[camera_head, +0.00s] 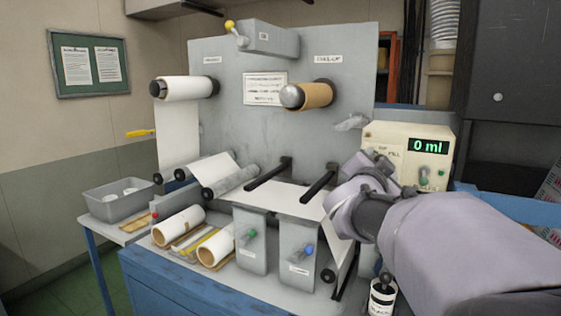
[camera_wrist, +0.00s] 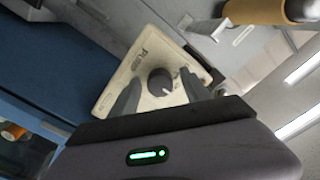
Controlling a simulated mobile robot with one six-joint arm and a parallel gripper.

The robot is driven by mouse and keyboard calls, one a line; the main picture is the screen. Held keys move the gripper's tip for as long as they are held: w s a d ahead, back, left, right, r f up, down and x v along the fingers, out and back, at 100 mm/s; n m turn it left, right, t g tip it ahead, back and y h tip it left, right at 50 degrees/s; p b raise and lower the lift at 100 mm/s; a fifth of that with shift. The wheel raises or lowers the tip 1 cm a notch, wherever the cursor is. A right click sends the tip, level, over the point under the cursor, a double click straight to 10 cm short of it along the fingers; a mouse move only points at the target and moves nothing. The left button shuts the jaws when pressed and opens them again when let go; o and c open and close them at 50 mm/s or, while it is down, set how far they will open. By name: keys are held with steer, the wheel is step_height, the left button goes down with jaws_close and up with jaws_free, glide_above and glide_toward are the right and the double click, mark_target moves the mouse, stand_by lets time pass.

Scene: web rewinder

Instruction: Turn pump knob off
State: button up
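The pump (camera_head: 408,138) is a cream box with a green display reading 0 ml, at the right in the head view. My arm's wrist hides its lower left part. In the wrist view its cream panel (camera_wrist: 108,100) shows a PUMP label and a round dark grey knob (camera_wrist: 160,82) with a small pale mark at its lower right edge. My gripper (camera_wrist: 160,77) is open, with one finger on each side of the knob. I see gaps between the fingers and the knob; I cannot tell its depth from it. My fingertips are hidden in the head view.
A small labelled jar (camera_head: 382,302) stands below my arm. Rollers, a brown core roll (camera_head: 318,95) and an upright grey panel (camera_head: 230,125) lie left of the pump.

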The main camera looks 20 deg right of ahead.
steer(key=p+v, duration=0.3)
steer(key=v, duration=1.4)
steer(key=shift+a+p, duration=0.2)
steer(key=shift+p, duration=0.2)
steer(key=shift+s, duration=0.1)
